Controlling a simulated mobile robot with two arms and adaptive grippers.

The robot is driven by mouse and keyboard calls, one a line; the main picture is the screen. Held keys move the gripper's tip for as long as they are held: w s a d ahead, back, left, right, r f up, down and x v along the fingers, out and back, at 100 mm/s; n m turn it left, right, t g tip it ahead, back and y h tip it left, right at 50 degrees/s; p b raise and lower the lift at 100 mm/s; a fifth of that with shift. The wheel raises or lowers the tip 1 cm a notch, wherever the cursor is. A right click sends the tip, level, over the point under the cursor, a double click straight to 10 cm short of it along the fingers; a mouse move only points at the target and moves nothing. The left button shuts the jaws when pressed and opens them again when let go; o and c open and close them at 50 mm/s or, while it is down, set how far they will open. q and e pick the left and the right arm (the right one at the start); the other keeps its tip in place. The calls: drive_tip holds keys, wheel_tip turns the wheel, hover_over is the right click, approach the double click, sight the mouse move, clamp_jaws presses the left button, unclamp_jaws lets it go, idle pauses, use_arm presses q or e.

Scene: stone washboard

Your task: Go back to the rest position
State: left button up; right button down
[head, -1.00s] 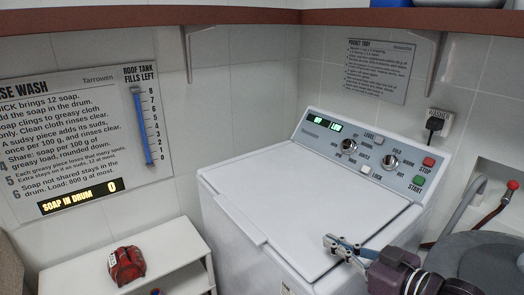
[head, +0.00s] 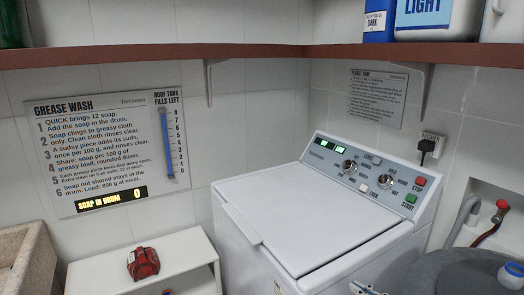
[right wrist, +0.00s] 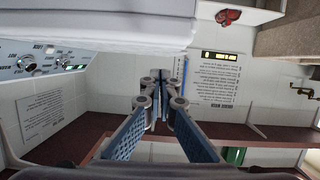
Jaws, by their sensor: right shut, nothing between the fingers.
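My right gripper (head: 368,288) shows only at the bottom edge of the head view, in front of the washing machine's (head: 240,250) front right side. In the right wrist view its fingers (right wrist: 156,76) are together with nothing between them. The machine's white lid (head: 315,215) is closed. The control panel (head: 370,170), with knobs and red and green buttons, also shows in the right wrist view (right wrist: 40,62). My left gripper is out of view.
A white shelf unit (head: 185,250) with a red bundle (head: 143,263) stands left of the machine. A stone basin (head: 25,255) is at far left. A brown wall shelf (head: 250,57) carries bottles. A grey round surface (head: 450,275) is at lower right.

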drive_tip(key=s+a+f+m+g+h, duration=0.1)
drive_tip(key=s+f+m+g+h, duration=0.15)
drive_tip(key=s+f, duration=0.55)
drive_tip(key=s+f+m+g+h, duration=0.1)
drive_tip(key=s+f+g+h, duration=0.2)
drive_tip(key=s+f, duration=0.55)
drive_tip(key=s+f+g+h, duration=0.1)
drive_tip(key=s+f+g, duration=0.3)
drive_tip(key=s+f, duration=0.3)
drive_tip(key=s+f+g, duration=0.1)
drive_tip(key=s+f, duration=0.1)
drive_tip(key=f, duration=1.2)
drive_tip(key=s+f+g, duration=0.1)
drive_tip(key=s+f, duration=0.1)
drive_tip(key=f, duration=1.1)
drive_tip(key=s+d+f, duration=0.2)
drive_tip(key=s+f, duration=1.3)
drive_tip(key=s, duration=0.1)
drive_tip(key=shift+s+d+g, duration=0.15)
drive_tip(key=shift+d+g, duration=0.1)
drive_tip(key=shift+g, duration=0.1)
drive_tip(key=shift+h, duration=0.25)
